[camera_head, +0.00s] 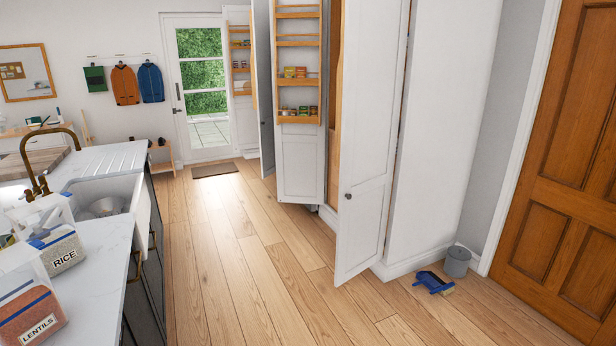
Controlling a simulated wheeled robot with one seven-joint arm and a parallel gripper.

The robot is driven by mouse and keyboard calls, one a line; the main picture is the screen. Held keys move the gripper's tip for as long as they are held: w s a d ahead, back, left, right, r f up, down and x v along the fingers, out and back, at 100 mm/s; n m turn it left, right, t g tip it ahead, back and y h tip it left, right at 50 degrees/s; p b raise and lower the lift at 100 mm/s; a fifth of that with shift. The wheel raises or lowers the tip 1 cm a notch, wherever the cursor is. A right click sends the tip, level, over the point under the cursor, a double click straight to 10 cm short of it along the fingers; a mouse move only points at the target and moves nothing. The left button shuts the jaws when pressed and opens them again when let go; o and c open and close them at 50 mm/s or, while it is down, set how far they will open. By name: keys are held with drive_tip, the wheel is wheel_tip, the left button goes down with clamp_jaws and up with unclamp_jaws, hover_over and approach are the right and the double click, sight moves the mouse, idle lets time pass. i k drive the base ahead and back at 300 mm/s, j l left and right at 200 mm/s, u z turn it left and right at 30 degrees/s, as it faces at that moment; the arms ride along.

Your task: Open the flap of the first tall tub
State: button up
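Clear tubs stand on the white worktop at the left edge. One tub (64,252) is labelled RICE and holds pale contents. A nearer tub (30,314) is labelled LENTILS, holds orange-red contents and is cut off by the picture edge. I cannot tell which is the first tall tub, or whether any flap is open or shut. My gripper is not in view.
The worktop (110,240) has a white sink (105,190) and brass tap beyond the tubs. White cupboard doors (372,140) stand open on the right, one with door racks (298,72). A blue dustpan (434,283) and grey bin (457,262) are on the floor. The middle floor is clear.

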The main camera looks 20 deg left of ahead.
sight(9, 257)
drive_tip(key=i+j+u, duration=0.25)
drive_tip(key=i+u, duration=0.65)
drive_tip(key=i, duration=0.15)
drive_tip(key=i+l+u, duration=0.1)
drive_tip(key=i+u, duration=0.5)
drive_tip(key=u, duration=0.3)
drive_tip(key=i+l+u, duration=0.1)
drive_tip(key=u, duration=0.4)
drive_tip(key=i+l+u, duration=0.1)
drive_tip(key=u, duration=0.35)
drive_tip(key=i+l+u, duration=0.2)
drive_tip(key=u, duration=0.25)
drive_tip(key=l+u, duration=0.2)
drive_tip(key=u, duration=0.25)
drive_tip(key=i+u, duration=0.1)
drive_tip(key=u, duration=2.15)
drive_tip(key=l, duration=0.7)
drive_tip(key=i, duration=0.1)
